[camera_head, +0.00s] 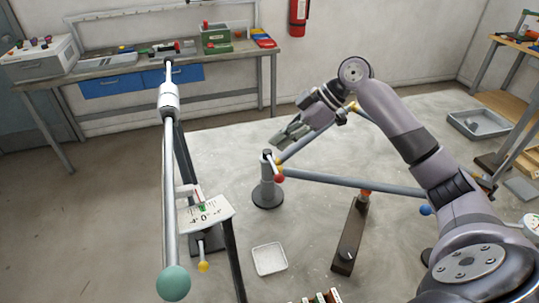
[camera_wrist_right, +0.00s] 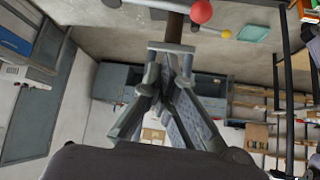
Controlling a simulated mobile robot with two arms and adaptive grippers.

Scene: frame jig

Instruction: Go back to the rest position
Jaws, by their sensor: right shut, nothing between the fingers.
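My right gripper (camera_head: 281,141) is at the end of my arm, which comes in from the right and arches over the table. It points down and left, above the far part of the table. Its fingers are together with nothing between them; in the right wrist view the shut fingers (camera_wrist_right: 170,52) show close up. My left gripper is not in view.
The table (camera_head: 330,130) bears a frame of grey tubes, with a round-based post (camera_head: 267,190) below my gripper and a brown block (camera_head: 349,240). A long tube with a teal ball (camera_head: 173,283) stands at the left. A small white tray (camera_head: 269,259) lies near the front.

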